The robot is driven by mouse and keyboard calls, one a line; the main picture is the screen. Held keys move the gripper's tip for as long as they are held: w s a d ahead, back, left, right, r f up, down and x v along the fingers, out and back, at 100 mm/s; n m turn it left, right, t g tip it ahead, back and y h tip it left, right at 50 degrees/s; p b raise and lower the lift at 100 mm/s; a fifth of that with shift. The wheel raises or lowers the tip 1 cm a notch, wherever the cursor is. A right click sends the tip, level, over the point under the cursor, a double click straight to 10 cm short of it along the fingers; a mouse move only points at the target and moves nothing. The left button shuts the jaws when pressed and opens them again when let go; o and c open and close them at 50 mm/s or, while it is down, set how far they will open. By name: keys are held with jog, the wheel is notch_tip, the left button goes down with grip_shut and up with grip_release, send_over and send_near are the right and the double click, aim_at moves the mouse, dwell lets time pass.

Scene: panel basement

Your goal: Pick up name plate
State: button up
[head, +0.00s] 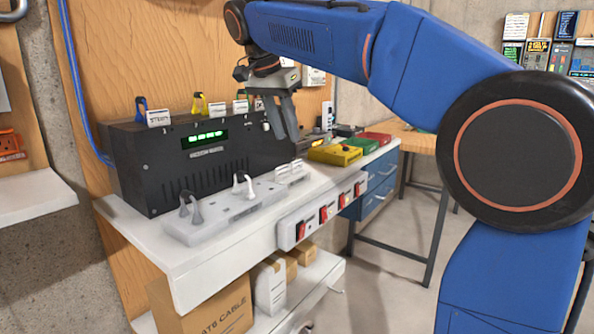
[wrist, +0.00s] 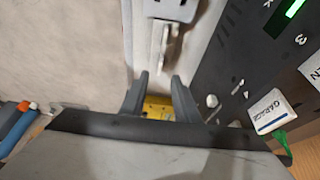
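Several white lettered plates stand on top of the black box, and I cannot tell which one is the name plate. In the head view, the leftmost plate (head: 158,117) is by a blue tag, and another plate (head: 217,109) is by a yellow tag. In the wrist view, a plate reading GARAGE (wrist: 272,110) lies at the right, beside a green tag. My gripper (head: 286,136) hangs in front of the box's right end, above the bench. In the wrist view, my gripper's fingers (wrist: 159,80) are apart, with no object visibly held. The GARAGE plate is right of them.
The black box (head: 200,170) has a green display. A pale socket strip (head: 225,212) with plugs lies before it on the white bench (head: 145,235). Yellow (head: 335,154), green (head: 358,144) and red (head: 375,137) boxes sit at right. Red switches (head: 325,213) line the bench front.

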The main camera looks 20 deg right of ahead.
aim_at(294, 162)
jog(key=shift+x, duration=4.5)
jog(key=shift+a, duration=0.1)
grip_shut()
